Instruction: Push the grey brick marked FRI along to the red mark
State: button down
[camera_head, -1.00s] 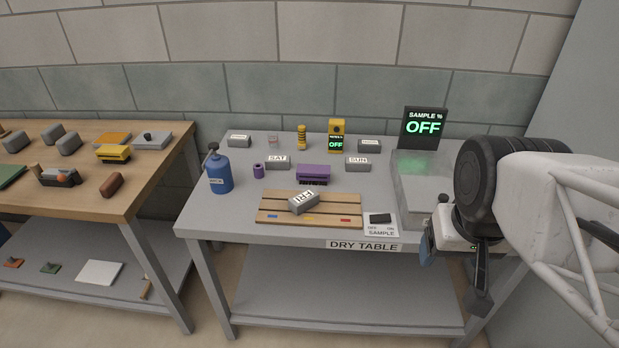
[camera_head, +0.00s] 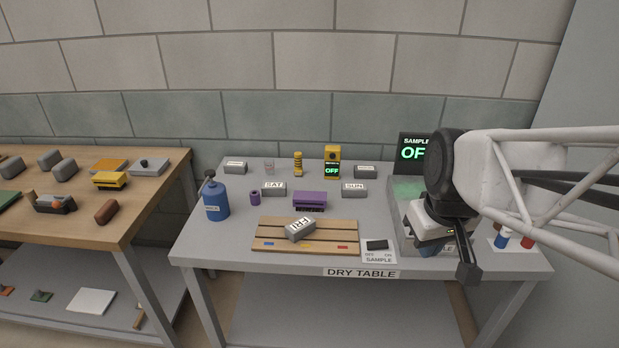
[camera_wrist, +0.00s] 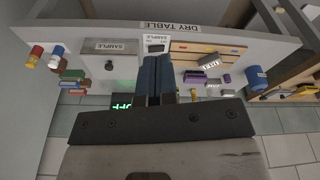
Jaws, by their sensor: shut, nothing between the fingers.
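The grey brick marked FRI (camera_head: 301,230) sits turned at an angle on the slatted wooden board (camera_head: 265,234), near its middle. The red mark (camera_head: 342,247) is on the board's front slat, to the right of the brick and nearer the front. The brick also shows in the wrist view (camera_wrist: 210,62). My gripper (camera_head: 432,249) hangs at the right end of the table, right of the board and apart from the brick. In the wrist view its blue fingers (camera_wrist: 157,62) are together with nothing between them.
A sample switch plate (camera_head: 378,251) lies between the board and my gripper. Behind the board are a purple brush-like block (camera_head: 310,200) and the SAT (camera_head: 273,188) and SUN (camera_head: 354,189) bricks. A blue bottle (camera_head: 215,200) stands left. A display (camera_head: 412,150) stands behind my gripper.

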jog(key=w+a+f+n, duration=0.4)
jog(key=w+f, duration=0.3)
jog(key=w, duration=0.4)
jog(key=w+a+f+n+g+y, duration=0.1)
jog(key=w+a+f+n, duration=0.4)
jog(key=w+f, duration=0.3)
jog(key=w+a+f+n+g, duration=0.1)
jog(key=w+a+f+n, duration=0.3)
jog(key=w, duration=1.1)
jog(key=shift+a+f+n+y, duration=0.15)
jog(key=shift+f+n, duration=0.55)
jog(key=shift+f, duration=0.3)
jog(key=shift+a+f+n+y, duration=0.1)
jog(key=shift+f+n+y, duration=0.05)
jog(key=shift+f+n, duration=0.7)
jog(key=shift+f, duration=0.1)
